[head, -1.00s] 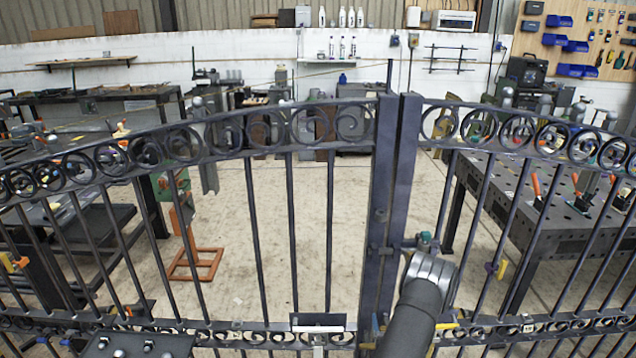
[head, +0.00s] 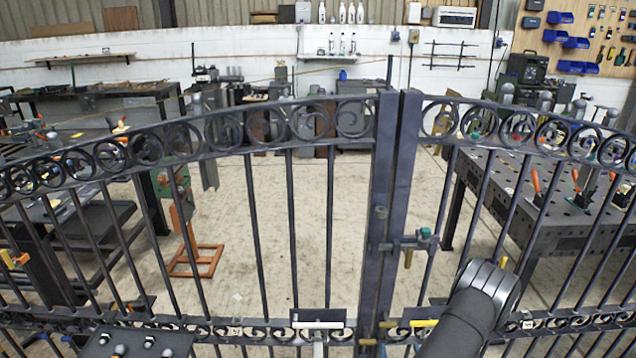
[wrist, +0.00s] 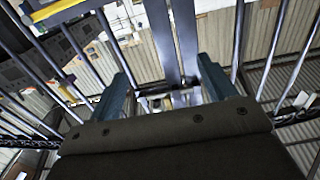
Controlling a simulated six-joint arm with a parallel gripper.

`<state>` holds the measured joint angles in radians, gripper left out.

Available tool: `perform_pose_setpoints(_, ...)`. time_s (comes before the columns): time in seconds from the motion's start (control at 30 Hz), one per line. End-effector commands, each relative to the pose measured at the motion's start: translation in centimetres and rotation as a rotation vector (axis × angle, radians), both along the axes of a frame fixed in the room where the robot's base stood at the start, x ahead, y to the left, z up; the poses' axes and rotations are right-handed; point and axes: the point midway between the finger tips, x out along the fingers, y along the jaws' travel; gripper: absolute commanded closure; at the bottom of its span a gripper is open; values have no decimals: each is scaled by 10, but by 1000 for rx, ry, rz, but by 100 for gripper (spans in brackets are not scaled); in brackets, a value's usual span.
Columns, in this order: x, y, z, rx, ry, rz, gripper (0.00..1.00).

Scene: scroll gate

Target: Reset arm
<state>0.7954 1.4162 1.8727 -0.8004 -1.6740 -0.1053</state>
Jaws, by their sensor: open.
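A dark metal scroll gate (head: 258,225) crosses the head view, its two upright meeting posts (head: 385,220) side by side near the middle. The gate posts (wrist: 172,40) show beyond the fingers.
Behind the gate are a perforated steel table (head: 550,205) at right, an orange stand (head: 197,260) and dark benches at left. The floor (head: 290,220) between them is clear. A grey plate (head: 318,318) sits low on the left leaf.

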Motion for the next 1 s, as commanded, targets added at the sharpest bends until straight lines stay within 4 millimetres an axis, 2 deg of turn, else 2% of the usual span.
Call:
perform_pose_setpoints(0.13, -26, -1, 0, 3, 2, -4, 24)
perform_pose_setpoints(0.2, -13, -3, 8, 13, 19, 4, 24)
perform_pose_setpoints(0.5, 13, -13, 24, 73, 84, -5, 24)
perform_pose_setpoints(1.0, 20, -16, 29, 98, 106, -13, 24)
